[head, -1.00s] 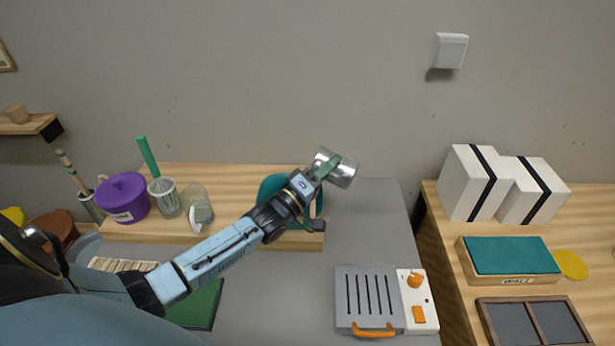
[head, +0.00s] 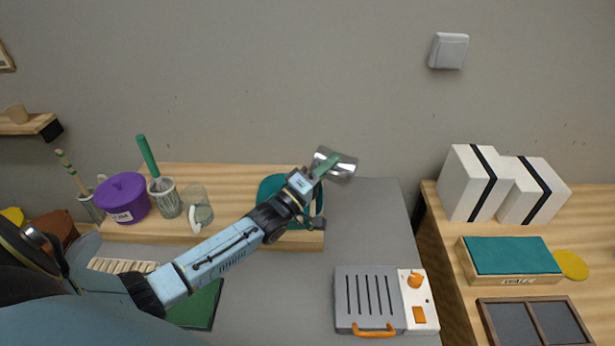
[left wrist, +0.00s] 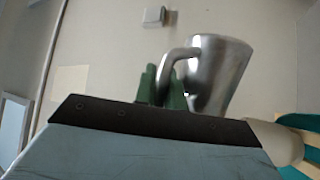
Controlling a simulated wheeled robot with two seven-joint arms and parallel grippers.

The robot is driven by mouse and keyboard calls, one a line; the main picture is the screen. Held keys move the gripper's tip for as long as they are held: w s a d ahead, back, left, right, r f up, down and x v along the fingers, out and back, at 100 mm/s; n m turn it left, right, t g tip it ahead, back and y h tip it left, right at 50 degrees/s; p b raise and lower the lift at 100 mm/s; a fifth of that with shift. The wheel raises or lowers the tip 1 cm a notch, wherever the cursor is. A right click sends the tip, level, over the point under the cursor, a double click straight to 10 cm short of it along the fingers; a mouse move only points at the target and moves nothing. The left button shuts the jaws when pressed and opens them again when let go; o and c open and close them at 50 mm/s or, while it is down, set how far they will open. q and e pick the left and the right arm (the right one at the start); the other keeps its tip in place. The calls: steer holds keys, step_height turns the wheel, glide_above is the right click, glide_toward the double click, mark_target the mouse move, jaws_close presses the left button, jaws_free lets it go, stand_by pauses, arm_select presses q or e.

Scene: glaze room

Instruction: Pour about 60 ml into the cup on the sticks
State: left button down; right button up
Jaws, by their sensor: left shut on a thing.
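A shiny metal jug (head: 343,168) is held up in the air above the back of the grey surface, in front of the wall. My left gripper (head: 328,165), with green fingers, is shut on its handle. In the left wrist view the jug (left wrist: 220,75) shows large and tilted, with its handle at the green fingers (left wrist: 162,90). Its contents cannot be seen. A row of pale wooden sticks (head: 120,265) lies at the left, partly behind my arm. I cannot make out a cup on them. My right gripper is out of view.
A wooden riser (head: 235,180) carries a purple lidded pot (head: 123,197), a glass mug (head: 199,208), a brush holder (head: 165,198) and a teal container (head: 270,187) partly behind my arm. A grey slotted device (head: 368,295) stands at front. White boxes (head: 475,183) stand at right.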

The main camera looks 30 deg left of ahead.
mark_target(350, 175)
arm_select(q)
steer(key=shift+a+r+n, duration=0.15)
steer(key=shift+n, duration=0.15)
steer(key=d+m, duration=0.1)
steer(key=d+f+m+g+p, duration=0.1)
steer(key=m+h+p, duration=0.1)
steer(key=m, duration=0.1)
steer(key=shift+w+d+f+g, duration=0.25)
steer(key=shift+w+d+g, duration=0.05)
steer(key=shift+d+g, duration=0.1)
steer(key=shift+d+f+m, duration=0.1)
steer(key=shift+f+m, duration=0.15)
steer(key=shift+m, duration=0.05)
steer(key=shift+w+d+f+m+g+p, duration=0.1)
steer(key=shift+d+f+m+g+p, duration=0.1)
steer(key=shift+f+m+g+p, duration=0.35)
steer(key=shift+d+f+m+g, duration=0.1)
steer(key=shift+f+m+g, duration=0.2)
steer(key=shift+m, duration=0.25)
